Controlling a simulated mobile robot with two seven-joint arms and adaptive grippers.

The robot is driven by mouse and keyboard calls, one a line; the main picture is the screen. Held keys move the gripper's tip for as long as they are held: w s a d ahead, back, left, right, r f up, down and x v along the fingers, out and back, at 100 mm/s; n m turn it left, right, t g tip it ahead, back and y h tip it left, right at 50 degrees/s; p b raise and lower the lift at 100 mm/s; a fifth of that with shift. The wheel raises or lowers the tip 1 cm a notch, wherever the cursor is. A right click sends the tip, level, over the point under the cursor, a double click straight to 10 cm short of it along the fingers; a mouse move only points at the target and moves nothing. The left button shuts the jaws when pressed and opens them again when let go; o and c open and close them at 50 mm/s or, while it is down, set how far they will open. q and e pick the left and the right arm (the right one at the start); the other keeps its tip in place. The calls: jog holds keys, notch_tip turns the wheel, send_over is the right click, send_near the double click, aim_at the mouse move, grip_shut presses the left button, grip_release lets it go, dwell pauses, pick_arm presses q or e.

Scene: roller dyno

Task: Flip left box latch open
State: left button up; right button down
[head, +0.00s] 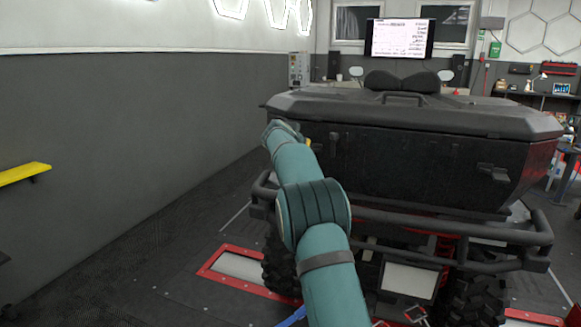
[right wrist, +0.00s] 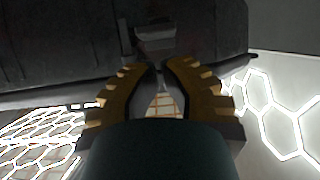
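The black storage box (head: 400,155) sits at the back of a vehicle with its lid down. Its left latch (right wrist: 155,42) shows in the right wrist view as a small dark block on the box face, just beyond my fingertips. My right gripper (right wrist: 162,66) has yellow-brown toothed fingers whose tips come nearly together, with nothing seen held between them. In the head view my teal arm reaches up to the box's left front corner, and a bit of yellow finger (head: 308,143) shows there. Contact with the latch cannot be told. My left gripper is out of view.
A second latch (head: 492,172) is on the right of the box front. A black tubular bumper (head: 450,225) runs below the box. A grey wall (head: 120,130) stands left, with free floor (head: 150,250) before it. Red-framed floor plates (head: 245,268) lie beside the tyres.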

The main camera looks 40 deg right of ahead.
jog(key=s+a+f+b, duration=0.1)
jog(key=s+a+f, duration=0.2)
jog(key=a, duration=0.3)
jog(key=shift+s+f, duration=0.4)
jog(key=shift+f, duration=0.25)
jog(key=a+f+n+y, duration=0.1)
jog(key=a+f+y, duration=0.15)
jog(key=f, duration=0.45)
jog(key=w+a+f+n+y, duration=0.1)
jog(key=a+f+n, duration=0.1)
jog(key=a+f, duration=0.3)
jog(key=a+f+n+y, duration=0.1)
jog(key=a+f+y, duration=0.15)
jog(key=f, duration=0.55)
jog(key=s+a+f+n+g+y, duration=0.1)
jog(key=s+a+f+n+y, duration=0.15)
jog(key=a+f, duration=0.5)
jog(key=s+a+f+n+y, duration=0.1)
jog(key=s+a+f+y, duration=0.15)
jog(key=a+f, duration=0.55)
jog(key=s+a+f+n+g+y, duration=0.1)
jog(key=s+a+f, duration=0.4)
jog(key=s+a, duration=0.6)
jog(key=s+a+f+n+g+y, duration=0.2)
jog(key=s+a+f, duration=0.4)
jog(key=s+a, duration=0.6)
jog(key=shift+s+y, duration=0.9)
jog(key=shift+s, duration=0.05)
